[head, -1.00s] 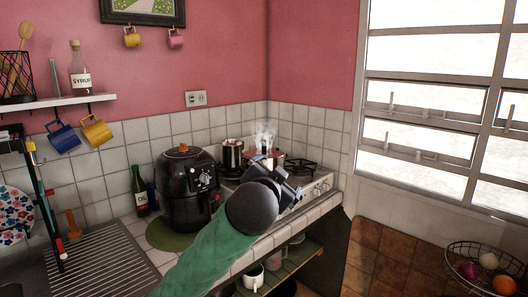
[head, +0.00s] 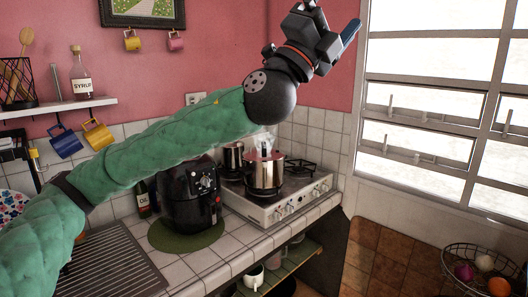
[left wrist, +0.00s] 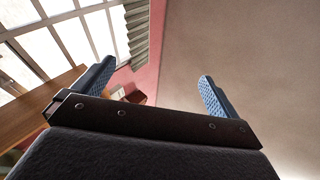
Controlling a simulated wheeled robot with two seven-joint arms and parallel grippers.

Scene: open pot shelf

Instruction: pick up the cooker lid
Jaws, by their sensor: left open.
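A steel pot (head: 264,176) stands on the cooker (head: 282,207), with steam rising above it. Its top looks covered by a lid (head: 264,156) with a reddish knob, but the steam blurs the detail. My left gripper (head: 336,18) is high above and to the right of the pot, pointing up, well apart from the lid. In the left wrist view, its two blue fingers (left wrist: 155,85) are spread wide with nothing between them. My right gripper is in neither view.
A second pot (head: 233,156) stands behind on the cooker. A black air fryer (head: 188,195) is left of it, partly behind my arm. The window (head: 430,110) is at the right. A wire basket (head: 480,268) sits lower right.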

